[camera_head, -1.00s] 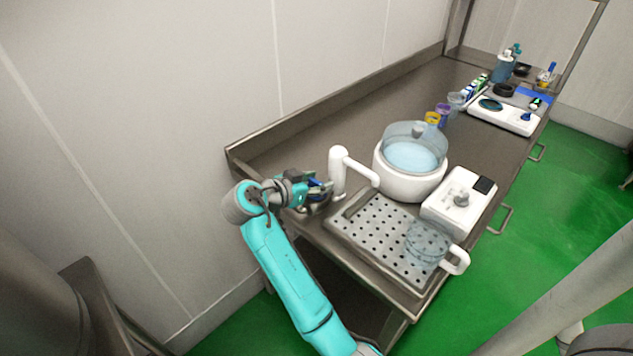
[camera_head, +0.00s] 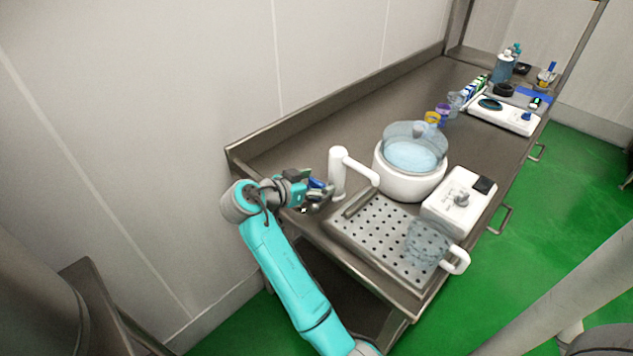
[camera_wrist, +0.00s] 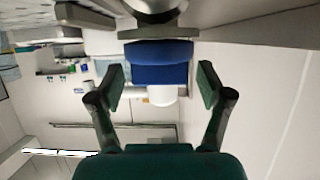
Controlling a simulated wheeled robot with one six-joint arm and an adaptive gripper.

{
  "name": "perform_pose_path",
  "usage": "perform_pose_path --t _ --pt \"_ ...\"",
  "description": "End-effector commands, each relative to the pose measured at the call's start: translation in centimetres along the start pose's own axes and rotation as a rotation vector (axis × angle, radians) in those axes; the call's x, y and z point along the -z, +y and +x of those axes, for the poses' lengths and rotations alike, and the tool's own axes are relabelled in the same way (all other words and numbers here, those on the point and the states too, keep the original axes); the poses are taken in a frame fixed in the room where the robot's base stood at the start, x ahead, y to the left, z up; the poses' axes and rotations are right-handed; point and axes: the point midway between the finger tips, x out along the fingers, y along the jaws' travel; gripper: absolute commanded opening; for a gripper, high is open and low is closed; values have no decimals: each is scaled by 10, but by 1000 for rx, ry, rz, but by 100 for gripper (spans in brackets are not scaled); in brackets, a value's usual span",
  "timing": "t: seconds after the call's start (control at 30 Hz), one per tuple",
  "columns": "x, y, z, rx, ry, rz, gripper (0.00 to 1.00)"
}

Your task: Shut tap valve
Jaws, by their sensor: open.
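The white tap (camera_head: 340,175) stands at the near left of the steel bench, its spout reaching right over the drip tray. A blue valve handle (camera_head: 316,183) shows at the tap's left side. In the wrist view the blue handle (camera_wrist: 160,62) sits ahead, between and slightly beyond the fingertips. My gripper (camera_head: 314,196) is open, close to the left of the tap. In the wrist view its two fingers (camera_wrist: 161,86) stand apart on either side of the handle, with gaps on both sides. The gripper partly hides the handle in the head view.
A perforated drip tray (camera_head: 368,232) holds a clear jug (camera_head: 428,242) with a white handle. A white pot with a clear lid (camera_head: 408,184) and a white scale-like device (camera_head: 446,214) stand beside it. The wall (camera_head: 200,70) is close on the left.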

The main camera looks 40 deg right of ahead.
Motion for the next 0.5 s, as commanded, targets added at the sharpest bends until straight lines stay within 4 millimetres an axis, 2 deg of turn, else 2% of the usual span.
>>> perform_pose_path --t 0.17,0.5 --pt "0 -1 -18 4 1 0 78" --pt "0 -1 -85 4 0 0 78"
